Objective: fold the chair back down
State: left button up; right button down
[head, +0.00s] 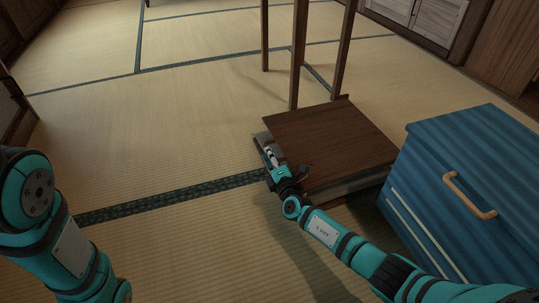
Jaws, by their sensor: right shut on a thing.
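The low chair (335,145) sits on the tatami floor at right of centre. Its brown wooden back panel lies roughly flat over a grey layer that shows along the lower edges. My right gripper (269,155) is at the panel's left edge, shut on the chair; its fingers partly hide the spot where they hold. Whether a small gap remains under the panel is hard to tell. My left arm shows at the left, but its gripper is out of view.
A blue cabinet (470,170) with a wooden handle (469,196) stands close to the right of the chair. Thin dark wooden legs (298,60) rise just behind it. White louvred doors (425,12) are at the back right. The tatami (150,130) to the left is clear.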

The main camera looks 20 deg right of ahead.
jog(key=c, duration=1.3)
grip_release()
jog(key=shift+d+f, duration=0.15)
jog(key=shift+f, duration=0.3)
jog(key=shift+c, duration=0.2)
jog(key=shift+f, duration=0.2)
jog(key=shift+r, duration=0.15)
jog(key=s+d, duration=0.1)
jog(key=s, duration=1.1)
jog(key=shift+d, duration=0.1)
